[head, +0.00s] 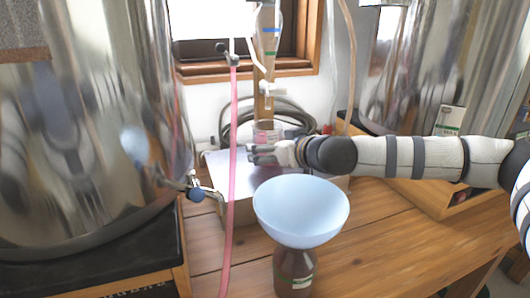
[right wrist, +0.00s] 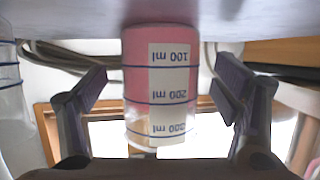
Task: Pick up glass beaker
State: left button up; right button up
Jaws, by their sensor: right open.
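The glass beaker (head: 266,128) stands on a low metal box at the back of the table in the head view. In the right wrist view the beaker (right wrist: 135,75) appears upside down, with pink liquid, blue lines and a white millilitre label. My right gripper (head: 258,151) reaches in from the right and partly hides the beaker's lower part. In the right wrist view its open fingers (right wrist: 162,84) stand on either side of the beaker, with gaps visible on both sides. My left gripper is not in view.
The metal box (head: 216,172) bears the beaker. A pale blue funnel (head: 300,205) sits on a brown bottle (head: 294,272) in front. A pink tube (head: 231,150) hangs left of the gripper. A glass column (head: 268,45) is above. Large shiny tanks flank the table (head: 390,235).

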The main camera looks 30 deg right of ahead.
jog(key=shift+x, duration=1.1)
jog(key=shift+s+r, duration=0.1)
jog(key=c, duration=1.6)
jog(key=shift+o, duration=0.2)
jog(key=shift+r, duration=0.1)
